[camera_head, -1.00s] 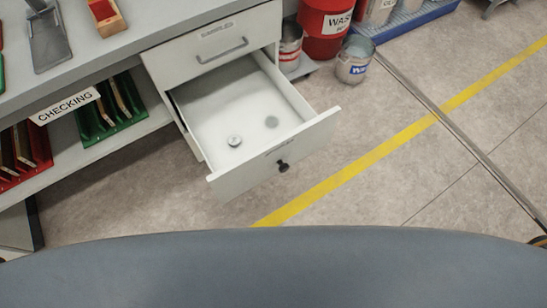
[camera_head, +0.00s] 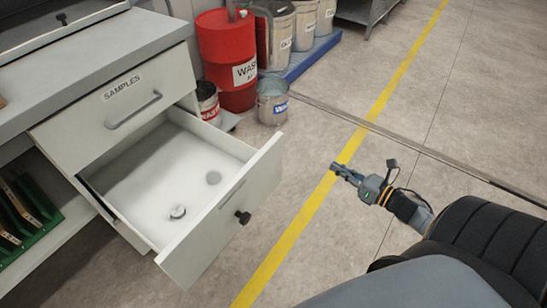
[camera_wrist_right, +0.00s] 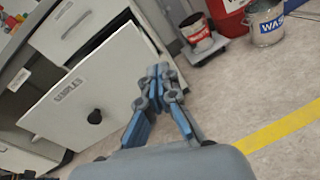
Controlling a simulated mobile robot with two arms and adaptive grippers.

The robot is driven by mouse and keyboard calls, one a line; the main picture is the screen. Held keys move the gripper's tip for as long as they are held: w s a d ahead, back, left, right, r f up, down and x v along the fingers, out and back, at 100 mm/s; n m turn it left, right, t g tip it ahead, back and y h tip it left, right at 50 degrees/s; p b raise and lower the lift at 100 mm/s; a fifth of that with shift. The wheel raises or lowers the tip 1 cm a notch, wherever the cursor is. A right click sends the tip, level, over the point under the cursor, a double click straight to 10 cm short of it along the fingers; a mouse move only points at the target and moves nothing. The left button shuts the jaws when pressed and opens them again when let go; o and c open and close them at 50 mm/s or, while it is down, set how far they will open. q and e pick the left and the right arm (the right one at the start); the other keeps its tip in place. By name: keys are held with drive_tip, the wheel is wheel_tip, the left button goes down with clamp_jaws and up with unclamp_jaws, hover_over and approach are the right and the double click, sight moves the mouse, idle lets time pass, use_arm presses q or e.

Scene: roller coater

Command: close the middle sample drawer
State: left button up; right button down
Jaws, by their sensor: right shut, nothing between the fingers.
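The middle sample drawer (camera_head: 225,220) is pulled well out of the white cabinet, below a shut top drawer (camera_head: 130,104) labelled SAMPLES. Its front has a dark round knob (camera_head: 243,217). A small round metal item (camera_head: 178,212) lies inside it. My right gripper (camera_head: 336,168) is to the right of the drawer front, over the floor, apart from it and empty. In the right wrist view the shut blue fingers (camera_wrist_right: 160,72) appear beside the right edge of the drawer front (camera_wrist_right: 85,105), with the knob to their left. My left gripper is not in view.
A red waste drum (camera_head: 228,62), a small bucket (camera_head: 271,102) and several cans stand behind the drawer. A dark rail (camera_head: 420,150) and a yellow line (camera_head: 292,232) run along the floor. The floor right of the drawer is clear.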

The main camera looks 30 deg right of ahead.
sight(282, 138)
use_arm(q)
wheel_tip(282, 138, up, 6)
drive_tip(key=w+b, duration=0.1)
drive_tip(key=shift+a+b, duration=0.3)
drive_tip(key=shift+b, duration=0.05)
use_arm(e)
drive_tip(key=w+a+r+n, duration=0.1)
drive_tip(key=w+a, duration=0.1)
drive_tip(key=w, duration=0.2)
drive_tip(key=w+a+r+n+y, duration=0.1)
drive_tip(key=w+a+n, duration=0.1)
drive_tip(key=w, duration=0.3)
drive_tip(key=w+a+r+n+y, duration=0.1)
drive_tip(key=w+a, duration=0.3)
drive_tip(key=w, duration=0.1)
drive_tip(key=shift+r+n, duration=0.3)
drive_tip(key=shift+n, duration=0.1)
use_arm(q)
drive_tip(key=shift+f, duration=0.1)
